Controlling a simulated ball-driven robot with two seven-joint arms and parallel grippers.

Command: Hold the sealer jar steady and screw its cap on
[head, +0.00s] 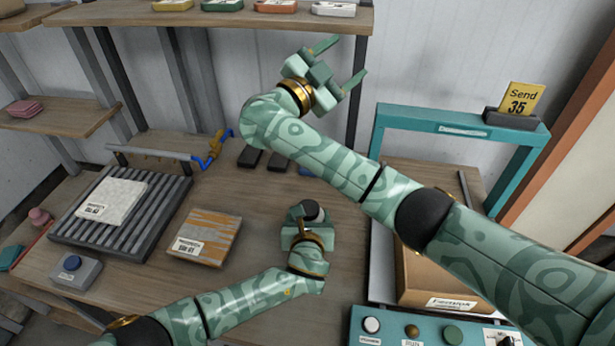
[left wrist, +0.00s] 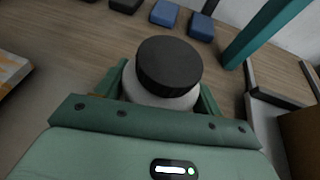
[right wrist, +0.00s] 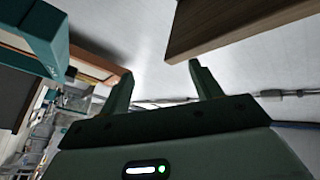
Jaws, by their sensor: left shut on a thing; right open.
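The sealer jar is a white jar (left wrist: 150,94) with a wide black cap (left wrist: 168,66) sitting on its top, seen in the left wrist view. I cannot tell how tightly the cap sits. My left gripper (head: 305,215) is shut around the white body, and its fingers hide the jar's sides. In the head view the dark cap (head: 313,209) shows between the fingers, above the wooden table. My right gripper (head: 348,60) is open and empty, raised high at the back near the shelf, well away from the jar. Its spread fingers also show in the right wrist view (right wrist: 161,72).
A roller rack (head: 120,228) with a white packet (head: 110,201) and an orange-striped package (head: 205,237) lie left of the jar. Small dark and blue blocks (left wrist: 163,13) lie behind it. A teal frame (head: 455,122) and a cardboard box (head: 430,280) stand right.

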